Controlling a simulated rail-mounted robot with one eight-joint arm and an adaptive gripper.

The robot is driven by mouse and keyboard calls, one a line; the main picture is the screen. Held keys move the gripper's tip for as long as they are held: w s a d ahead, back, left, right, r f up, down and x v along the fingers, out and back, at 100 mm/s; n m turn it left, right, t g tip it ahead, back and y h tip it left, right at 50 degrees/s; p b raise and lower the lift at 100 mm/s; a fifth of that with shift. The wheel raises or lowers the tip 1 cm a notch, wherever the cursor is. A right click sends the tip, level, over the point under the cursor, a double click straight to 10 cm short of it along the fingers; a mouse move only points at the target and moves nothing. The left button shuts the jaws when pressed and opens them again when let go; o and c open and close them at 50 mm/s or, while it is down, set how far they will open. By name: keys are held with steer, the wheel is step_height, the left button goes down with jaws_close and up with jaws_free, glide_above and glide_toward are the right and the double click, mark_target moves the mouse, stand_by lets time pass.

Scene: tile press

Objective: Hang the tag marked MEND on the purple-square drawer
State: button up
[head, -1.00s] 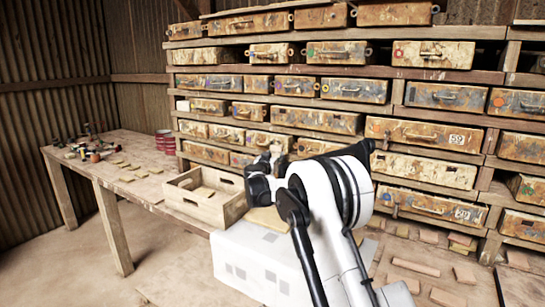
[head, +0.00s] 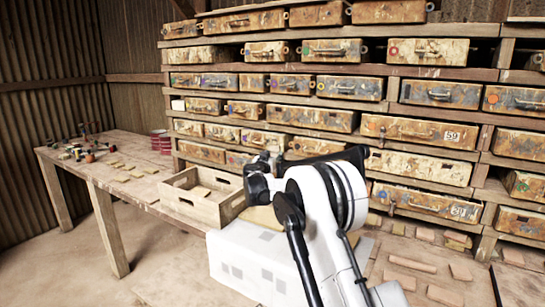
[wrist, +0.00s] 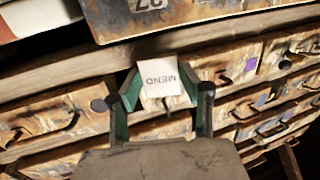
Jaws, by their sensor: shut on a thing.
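My gripper (wrist: 160,84) is shut on a white tag (wrist: 160,77) marked MEND, whose lettering appears upside down in the wrist view. The tag is held between the green fingertips, in front of the drawer rows. In the wrist view a drawer front with a purple mark (wrist: 251,64) that looks square is to the right of the tag, apart from it. Another purple mark (wrist: 262,100) shows on a drawer below that. In the head view my gripper (head: 262,160) is in front of the lower left drawers, and the tag cannot be made out there.
A wooden crate (head: 168,200) stands on the long bench (head: 105,178) at left, with small tools and red round things (head: 160,142) farther back. A white box (head: 245,255) is below my arm. Wooden shelf rails run between the drawer rows, and several drawers have protruding handles.

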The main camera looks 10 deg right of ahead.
steer(key=o, duration=0.8)
steer(key=v, duration=1.2)
steer(key=s+a+r+n+t+y, duration=0.1)
steer(key=s+r+n+t+y, duration=0.2)
steer(key=r, duration=0.4)
steer(key=s+a+r+n+y, duration=0.1)
steer(key=s+a+r+y, duration=0.15)
steer(key=s+r, duration=0.35)
steer(key=s+a+r+n+g+y, duration=0.1)
steer(key=s+r+n+y, duration=0.15)
steer(key=s, duration=0.35)
steer(key=s+a+r+n+g+y, duration=0.1)
steer(key=s+r+y, duration=0.15)
steer(key=s, duration=0.35)
steer(key=s+d+f+g, duration=0.3)
steer(key=s+f, duration=0.4)
steer(key=s, duration=0.6)
steer(key=s+d+f+m+g+h, duration=0.1)
steer(key=s+d+f+g, duration=0.2)
steer(key=s+f, duration=0.5)
steer(key=s+d+f+m+g+h, duration=0.1)
steer(key=s+d+f+g, duration=0.2)
steer(key=s, duration=1.6)
step_height(320, 180, down, 5)
steer(key=shift+r+g, duration=0.1)
steer(key=shift+g, duration=0.4)
